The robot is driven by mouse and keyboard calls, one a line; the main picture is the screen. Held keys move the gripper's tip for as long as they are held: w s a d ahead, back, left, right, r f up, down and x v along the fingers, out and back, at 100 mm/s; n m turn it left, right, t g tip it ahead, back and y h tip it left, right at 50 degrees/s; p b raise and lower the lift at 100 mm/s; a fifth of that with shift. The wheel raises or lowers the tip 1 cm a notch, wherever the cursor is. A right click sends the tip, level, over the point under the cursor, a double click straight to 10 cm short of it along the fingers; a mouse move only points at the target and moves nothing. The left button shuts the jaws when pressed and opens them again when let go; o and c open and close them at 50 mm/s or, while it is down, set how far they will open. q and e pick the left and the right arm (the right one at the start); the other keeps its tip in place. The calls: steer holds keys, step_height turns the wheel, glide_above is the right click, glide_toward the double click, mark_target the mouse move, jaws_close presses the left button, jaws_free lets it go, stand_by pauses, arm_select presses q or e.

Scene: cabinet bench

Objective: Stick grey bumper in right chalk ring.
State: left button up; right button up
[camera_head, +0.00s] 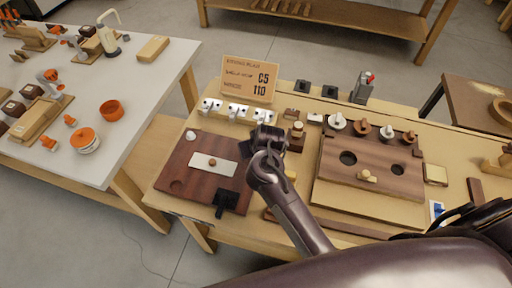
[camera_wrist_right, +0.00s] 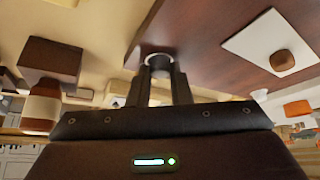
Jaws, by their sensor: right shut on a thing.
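My right gripper (camera_head: 266,140) is over the far right corner of a dark red-brown board (camera_head: 182,160). In the right wrist view its fingers (camera_wrist_right: 158,88) are shut on a small round grey bumper (camera_wrist_right: 159,61). A pale arc, apparently a chalk ring (camera_wrist_right: 156,49), shows on the board (camera_wrist_right: 215,30) right around the bumper's far side. The bumper looks upright; whether it touches the board I cannot tell. The head view hides this spot behind my gripper. My left gripper is not in view.
A white plate (camera_head: 206,171) with a brown knob lies mid-board, and a black piece (camera_head: 226,199) at its front right. A white bumper (camera_head: 190,134) sits at the far left corner.

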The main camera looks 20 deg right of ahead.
steer(key=shift+s+f+p, duration=0.2)
steer(key=shift+f+p, duration=0.15)
stand_by(1.0)
steer(key=o, duration=0.9)
steer(key=shift+d, duration=0.1)
steer(key=shift+a+r, duration=0.1)
steer(key=shift+a, duration=0.1)
steer(key=shift+w+r, duration=0.15)
stand_by(0.4)
steer(key=shift+o, duration=0.4)
steer(key=o, duration=0.3)
steer(key=shift+d, duration=0.1)
